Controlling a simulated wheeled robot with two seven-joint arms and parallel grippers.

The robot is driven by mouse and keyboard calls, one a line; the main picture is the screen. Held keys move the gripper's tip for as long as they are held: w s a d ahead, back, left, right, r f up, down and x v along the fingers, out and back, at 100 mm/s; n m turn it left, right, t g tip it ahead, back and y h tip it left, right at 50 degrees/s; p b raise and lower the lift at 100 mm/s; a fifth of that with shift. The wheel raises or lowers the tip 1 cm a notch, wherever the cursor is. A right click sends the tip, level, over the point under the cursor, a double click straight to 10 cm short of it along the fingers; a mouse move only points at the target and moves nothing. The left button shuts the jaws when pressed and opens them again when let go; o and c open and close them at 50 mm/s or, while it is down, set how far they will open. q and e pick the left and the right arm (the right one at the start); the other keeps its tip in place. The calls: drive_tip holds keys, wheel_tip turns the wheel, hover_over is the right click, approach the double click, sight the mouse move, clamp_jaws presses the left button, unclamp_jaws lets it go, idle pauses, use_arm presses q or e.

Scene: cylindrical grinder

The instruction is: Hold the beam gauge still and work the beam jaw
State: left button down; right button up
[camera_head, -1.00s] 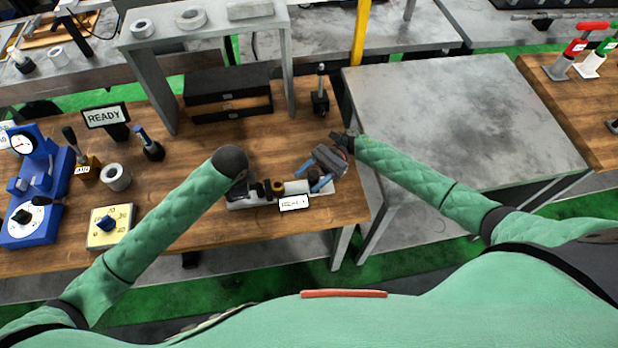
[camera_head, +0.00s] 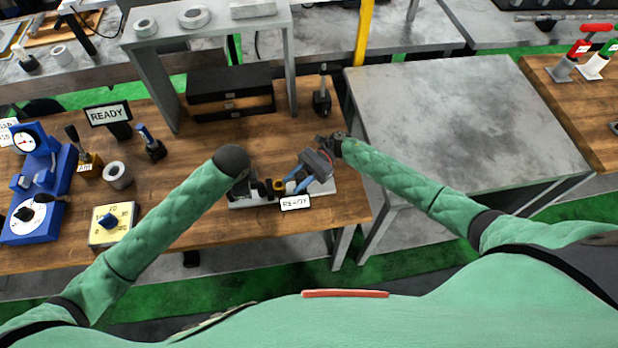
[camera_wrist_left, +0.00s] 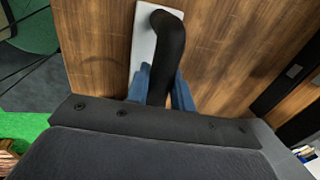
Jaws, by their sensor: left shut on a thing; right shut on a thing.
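The beam gauge (camera_head: 322,188) is a pale flat bar with dark fittings, a yellow-ringed part and a READY label, near the front right of the wooden bench. My left gripper is mostly hidden behind its own sleeve in the head view. In the left wrist view its blue fingers (camera_wrist_left: 163,90) are shut on either side of the gauge's black curved handle (camera_wrist_left: 168,45), above the pale base. My right gripper (camera_head: 289,184) reaches in from the right, its blue fingers shut on the beam jaw beside the yellow-ringed part; the fingers largely hide the jaw.
A blue dial device (camera_head: 40,190), a yellow knob box (camera_head: 112,222) and a grey ring (camera_head: 118,176) stand on the left. A READY sign (camera_head: 108,116) and a black drawer box (camera_head: 230,95) stand behind. A black upright stand (camera_head: 322,98) is behind the right gripper.

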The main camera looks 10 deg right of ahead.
drive_tip(key=a, duration=0.4)
drive_tip(key=shift+a, duration=0.2)
drive_tip(key=o, duration=0.8)
drive_tip(key=shift+c, duration=0.2)
drive_tip(key=shift+d, duration=0.1)
drive_tip(key=v, duration=1.2)
